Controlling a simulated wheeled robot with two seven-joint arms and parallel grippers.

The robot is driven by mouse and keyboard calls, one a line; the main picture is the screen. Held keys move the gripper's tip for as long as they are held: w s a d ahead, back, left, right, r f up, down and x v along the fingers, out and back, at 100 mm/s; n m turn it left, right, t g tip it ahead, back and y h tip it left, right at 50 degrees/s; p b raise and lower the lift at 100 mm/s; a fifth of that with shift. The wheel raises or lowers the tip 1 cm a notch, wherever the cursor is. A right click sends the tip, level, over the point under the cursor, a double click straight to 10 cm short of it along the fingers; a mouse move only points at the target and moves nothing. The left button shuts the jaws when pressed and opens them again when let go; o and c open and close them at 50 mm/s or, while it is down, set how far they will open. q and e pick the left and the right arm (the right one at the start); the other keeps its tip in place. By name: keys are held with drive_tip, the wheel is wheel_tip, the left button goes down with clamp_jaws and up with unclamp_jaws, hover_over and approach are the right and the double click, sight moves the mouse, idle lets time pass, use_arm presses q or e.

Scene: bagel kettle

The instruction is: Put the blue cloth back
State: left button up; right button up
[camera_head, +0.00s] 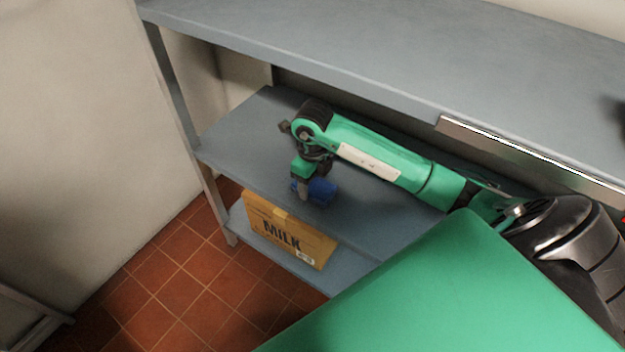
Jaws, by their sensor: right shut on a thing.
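The blue cloth (321,191) is a small dark blue bundle at the front part of the middle shelf (240,135). My right gripper (304,190) points down over that shelf and is shut on the cloth. The fingers partly hide the cloth, and I cannot tell whether the cloth touches the shelf. My right arm reaches in from the right, under the top surface. My left gripper is not in view.
The grey top surface (300,40) overhangs the arm, with a metal strip (530,160) along its edge. A cardboard milk box (288,230) stands on the lower shelf, below the cloth. The middle shelf's left part is clear. Tiled floor lies in front.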

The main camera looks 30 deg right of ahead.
sight(312, 184)
drive_tip(key=o, duration=0.9)
drive_tip(key=shift+f, duration=0.1)
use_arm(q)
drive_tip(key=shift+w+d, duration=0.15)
use_arm(e)
drive_tip(key=shift+o, duration=0.2)
drive_tip(key=shift+r, duration=0.25)
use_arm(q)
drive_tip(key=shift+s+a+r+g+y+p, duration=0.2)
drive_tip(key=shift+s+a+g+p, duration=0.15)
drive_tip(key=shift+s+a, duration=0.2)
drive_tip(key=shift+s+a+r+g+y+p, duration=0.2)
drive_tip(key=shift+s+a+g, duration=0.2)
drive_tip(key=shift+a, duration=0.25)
use_arm(e)
wheel_tip(312, 184, up, 7)
drive_tip(key=shift+r, duration=0.15)
